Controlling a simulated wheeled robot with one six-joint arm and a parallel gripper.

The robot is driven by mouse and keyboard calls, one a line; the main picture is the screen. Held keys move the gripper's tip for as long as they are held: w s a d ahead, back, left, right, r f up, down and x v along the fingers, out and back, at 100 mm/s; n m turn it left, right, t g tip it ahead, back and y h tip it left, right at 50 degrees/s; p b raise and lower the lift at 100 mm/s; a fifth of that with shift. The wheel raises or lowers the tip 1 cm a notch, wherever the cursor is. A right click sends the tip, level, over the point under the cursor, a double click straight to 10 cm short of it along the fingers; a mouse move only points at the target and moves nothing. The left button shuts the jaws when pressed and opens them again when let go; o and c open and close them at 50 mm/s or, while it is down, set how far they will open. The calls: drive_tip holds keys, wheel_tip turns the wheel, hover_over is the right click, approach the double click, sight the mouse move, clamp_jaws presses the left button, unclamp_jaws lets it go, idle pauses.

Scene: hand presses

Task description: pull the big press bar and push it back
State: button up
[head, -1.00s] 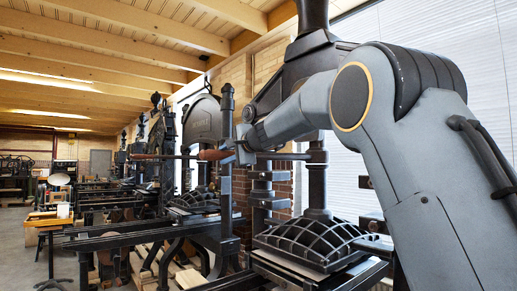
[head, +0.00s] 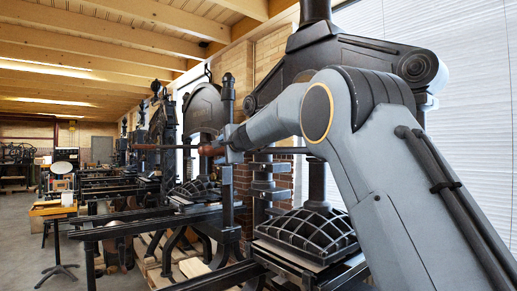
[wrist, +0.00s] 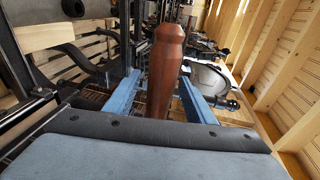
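The big press (head: 345,60) stands at the right with its dark frame, partly hidden behind my arm. The wooden handle (head: 208,150) of its bar shows at my arm's end. In the wrist view the brown handle (wrist: 165,75) runs up the middle, its rounded end toward the top. My gripper (wrist: 160,78) is open, with a blue finger on each side of the handle. A narrow gap shows on the left; the right finger looks very close, and contact there cannot be told. The gripper (head: 224,150) is small in the head view. Most of the bar is hidden.
The press's ribbed plate (head: 305,235) lies below my arm on its rails. A dark upright post (head: 228,180) stands right by the gripper. More presses line up behind, at left.

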drive_tip(key=o, duration=0.3)
drive_tip(key=shift+d+r, duration=0.1)
drive_tip(key=shift+d, duration=0.1)
drive_tip(key=shift+o, duration=0.6)
drive_tip(key=shift+d, duration=0.2)
drive_tip(key=b+v, duration=0.4)
drive_tip(key=v, duration=0.5)
drive_tip(key=shift+b, duration=0.35)
